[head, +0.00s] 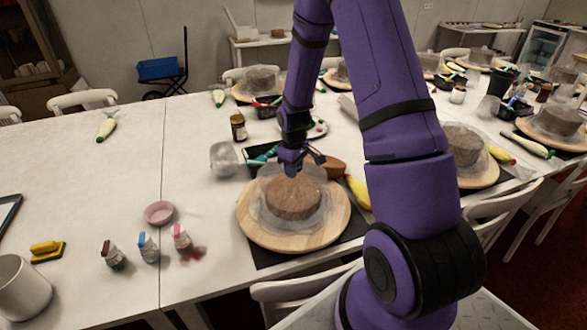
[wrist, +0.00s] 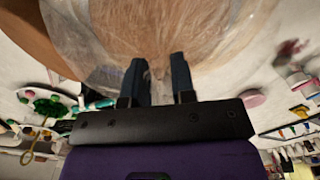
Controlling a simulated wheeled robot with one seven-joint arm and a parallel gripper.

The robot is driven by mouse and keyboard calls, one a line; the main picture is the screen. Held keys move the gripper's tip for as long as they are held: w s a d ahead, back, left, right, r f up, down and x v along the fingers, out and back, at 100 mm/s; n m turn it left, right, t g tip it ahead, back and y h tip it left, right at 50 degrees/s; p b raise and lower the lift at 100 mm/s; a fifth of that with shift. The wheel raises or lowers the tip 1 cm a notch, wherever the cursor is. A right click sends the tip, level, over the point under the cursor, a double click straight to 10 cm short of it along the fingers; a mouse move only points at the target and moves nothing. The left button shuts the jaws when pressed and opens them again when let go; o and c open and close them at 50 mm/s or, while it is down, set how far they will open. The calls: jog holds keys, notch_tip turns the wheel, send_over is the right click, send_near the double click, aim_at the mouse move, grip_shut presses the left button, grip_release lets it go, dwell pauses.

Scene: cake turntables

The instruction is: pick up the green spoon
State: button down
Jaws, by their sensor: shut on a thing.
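My gripper (head: 293,168) points down over the near-middle place setting, at the far edge of a brown cake (head: 292,196) in clear wrap. In the wrist view my two dark fingers (wrist: 158,75) stand a little apart against the wrapped cake (wrist: 150,25). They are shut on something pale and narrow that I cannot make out. Teal-green also shows left of my fingers in the wrist view (wrist: 100,104). I cannot tell whether it is the green spoon.
The cake sits on a round wooden turntable (head: 258,229). A clear cup (head: 224,158) and a brown jar (head: 238,127) stand to the left, a yellow piping bag (head: 357,191) to the right. A pink bowl (head: 159,212) and small bottles stand at front left. The far-left table is mostly clear.

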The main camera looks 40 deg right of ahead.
jog(key=c, duration=0.9)
grip_release()
jog(key=shift+c, duration=0.2)
